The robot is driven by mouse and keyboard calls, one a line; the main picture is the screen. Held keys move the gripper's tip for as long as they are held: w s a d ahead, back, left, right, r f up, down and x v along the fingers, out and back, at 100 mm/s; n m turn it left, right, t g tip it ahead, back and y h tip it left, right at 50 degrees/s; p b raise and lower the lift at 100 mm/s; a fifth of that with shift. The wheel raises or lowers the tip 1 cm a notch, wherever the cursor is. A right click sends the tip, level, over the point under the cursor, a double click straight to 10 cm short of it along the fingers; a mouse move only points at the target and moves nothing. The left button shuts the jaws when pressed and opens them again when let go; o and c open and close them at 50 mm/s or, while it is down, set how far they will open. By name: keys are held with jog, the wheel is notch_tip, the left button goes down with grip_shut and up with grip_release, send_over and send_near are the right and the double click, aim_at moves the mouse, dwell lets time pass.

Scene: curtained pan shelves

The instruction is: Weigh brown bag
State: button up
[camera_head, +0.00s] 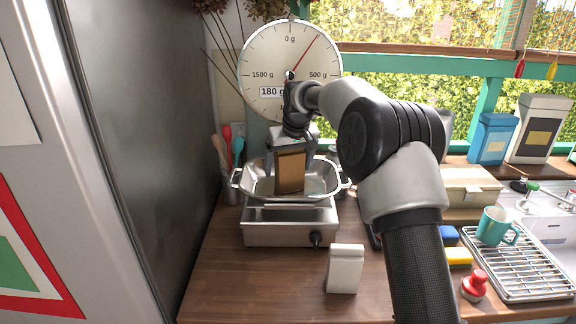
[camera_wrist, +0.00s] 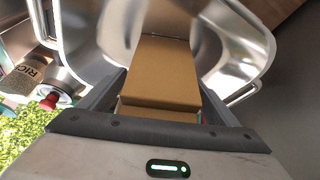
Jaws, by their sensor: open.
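The brown bag (camera_head: 290,172) stands upright in the metal pan (camera_head: 262,190) of the scale. The scale's round dial (camera_head: 262,62) stands behind it, with a red needle between 0 g and 500 g and a label reading 180 g. My gripper (camera_head: 291,150) is directly above the pan with its fingers around the bag's upper part. In the wrist view the bag (camera_wrist: 165,75) lies between the open fingers (camera_wrist: 160,105), and the shiny pan (camera_wrist: 240,45) curves around it. Whether the fingers touch the bag is unclear.
A white bag (camera_head: 345,268) stands on the wooden counter in front of the scale. A utensil holder (camera_head: 230,185) is left of the pan. A teal mug (camera_head: 495,226) on a wire rack (camera_head: 525,265) and a red-topped item (camera_head: 474,285) are at right. A dark cabinet side borders the left.

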jog(key=v, duration=1.7)
jog(key=shift+r, duration=0.2)
jog(key=shift+s+d, duration=0.1)
grip_shut()
dwell(0.8)
jog(key=s+d+r+m+h, duration=0.15)
jog(key=s+d, duration=0.25)
jog(key=s, duration=0.5)
jog(key=s+d+r, duration=0.2)
jog(key=s+d, duration=0.1)
jog(key=s, duration=0.7)
jog(key=s+d+f+m, duration=0.1)
jog(key=s+d+f, duration=0.2)
jog(key=s, duration=0.7)
jog(key=s+d+f+m+t, duration=0.1)
jog(key=s+d+f, duration=0.1)
jog(key=s+f, duration=0.6)
jog(key=shift+s+d+f, duration=0.15)
jog(key=shift+s+d, duration=0.25)
jog(key=shift+s, duration=0.7)
